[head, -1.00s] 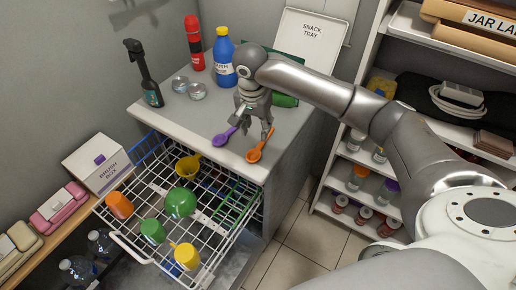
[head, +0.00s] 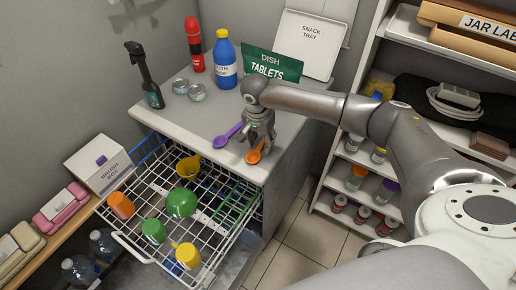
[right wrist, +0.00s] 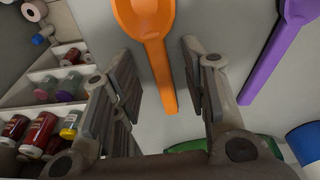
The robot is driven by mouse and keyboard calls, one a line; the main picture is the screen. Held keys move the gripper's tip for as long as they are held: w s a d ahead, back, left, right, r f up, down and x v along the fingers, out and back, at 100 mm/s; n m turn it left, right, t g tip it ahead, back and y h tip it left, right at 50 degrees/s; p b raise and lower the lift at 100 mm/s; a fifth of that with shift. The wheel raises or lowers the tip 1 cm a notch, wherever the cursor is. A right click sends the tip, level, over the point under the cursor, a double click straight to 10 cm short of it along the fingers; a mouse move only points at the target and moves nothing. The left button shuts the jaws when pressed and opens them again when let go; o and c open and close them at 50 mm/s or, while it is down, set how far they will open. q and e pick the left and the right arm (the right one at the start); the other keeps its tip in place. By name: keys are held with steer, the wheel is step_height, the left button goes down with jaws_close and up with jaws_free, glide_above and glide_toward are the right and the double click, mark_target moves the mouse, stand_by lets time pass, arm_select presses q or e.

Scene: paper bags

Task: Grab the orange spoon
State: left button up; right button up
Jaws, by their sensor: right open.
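The orange spoon (head: 256,153) lies on the grey counter near its front edge. In the right wrist view the orange spoon (right wrist: 156,45) has its handle between my open fingers, with a gap on each side. My right gripper (head: 260,141) is over the spoon, pointing down, and hides part of its handle. In the wrist view the right gripper (right wrist: 160,88) is open and empty. A purple spoon (head: 230,134) lies just to the left on the counter; it also shows in the right wrist view (right wrist: 276,50). My left gripper is not in view.
A pulled-out dish rack (head: 122,240) with several cups and bowls is below the counter (head: 180,121). A blue bottle (head: 225,65), a green dish tablets bag (head: 272,66) and a snack tray (head: 309,45) stand behind. A shelf unit is on the right.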

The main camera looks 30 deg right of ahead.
steer(key=shift+f, duration=0.4)
steer(key=shift+c, duration=0.5)
jaws_close()
steer(key=shift+r, duration=0.2)
